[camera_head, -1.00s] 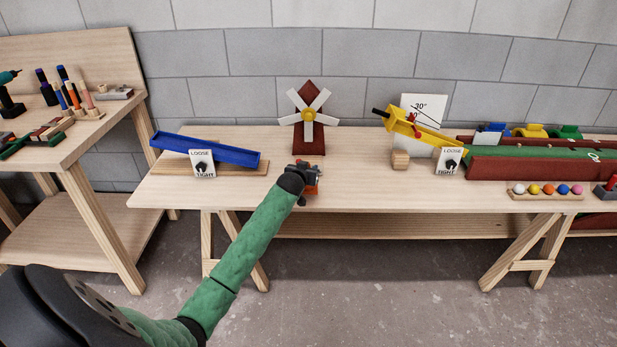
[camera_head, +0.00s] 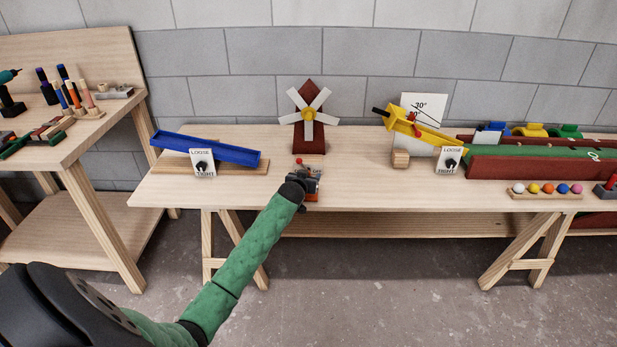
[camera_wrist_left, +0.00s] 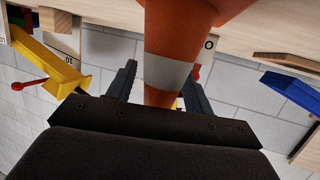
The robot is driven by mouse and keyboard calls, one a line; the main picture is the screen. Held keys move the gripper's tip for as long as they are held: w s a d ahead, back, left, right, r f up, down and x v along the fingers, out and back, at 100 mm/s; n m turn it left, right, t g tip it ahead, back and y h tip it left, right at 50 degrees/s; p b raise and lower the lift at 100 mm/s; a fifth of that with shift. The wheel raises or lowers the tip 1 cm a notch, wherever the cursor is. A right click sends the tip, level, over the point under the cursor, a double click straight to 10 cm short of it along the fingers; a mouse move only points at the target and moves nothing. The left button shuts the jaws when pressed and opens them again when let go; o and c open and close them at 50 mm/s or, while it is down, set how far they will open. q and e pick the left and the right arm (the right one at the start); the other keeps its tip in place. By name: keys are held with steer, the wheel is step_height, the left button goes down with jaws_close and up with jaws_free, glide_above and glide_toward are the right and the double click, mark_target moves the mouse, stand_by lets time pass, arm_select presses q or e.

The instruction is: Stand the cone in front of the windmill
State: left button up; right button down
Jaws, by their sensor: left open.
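An orange cone with a white band (camera_wrist_left: 170,70) fills the middle of the left wrist view, which is upside down. Its wide end is towards the tabletop, so it looks upright. In the head view only a bit of its orange base (camera_head: 312,197) shows beside my left gripper (camera_head: 304,186). The left gripper is open, its fingers (camera_wrist_left: 160,88) to either side of the cone; contact cannot be told. The windmill (camera_head: 309,117), dark red with white sails and a yellow hub, stands behind at the back of the table. My right gripper is not in view.
A small switch with a red lever (camera_head: 299,161) sits between windmill and gripper. A blue tilted trough (camera_head: 207,149) is at left, a yellow ramp (camera_head: 413,128) and wooden block (camera_head: 401,159) at right. Bare tabletop (camera_head: 365,185) lies right of the gripper.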

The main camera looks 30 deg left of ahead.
arm_select(q)
steer(key=shift+r, duration=0.15)
steer(key=v, duration=1.2)
steer(key=shift+b, duration=0.35)
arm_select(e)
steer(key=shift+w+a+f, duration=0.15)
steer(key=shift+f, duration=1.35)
arm_select(q)
steer(key=s+d+f+m+g+h, duration=0.1)
steer(key=s+d+f+g+h, duration=0.1)
steer(key=s+d+f, duration=0.7)
steer(key=s+d+f+m+g+h, duration=0.2)
steer(key=s+d+f, duration=0.6)
steer(key=d, duration=0.4)
steer(key=s+d+f+m+g+h, duration=0.1)
steer(key=s+d+f+g+h, duration=0.1)
steer(key=s+d, duration=0.9)
steer(key=s+d+f+m+g+h, duration=0.1)
steer(key=s+d+f+g, duration=0.2)
steer(key=s+d, duration=0.8)
steer(key=shift+s+d+f+m+h, duration=0.35)
steer(key=shift+s+f, duration=0.25)
steer(key=shift+s, duration=0.6)
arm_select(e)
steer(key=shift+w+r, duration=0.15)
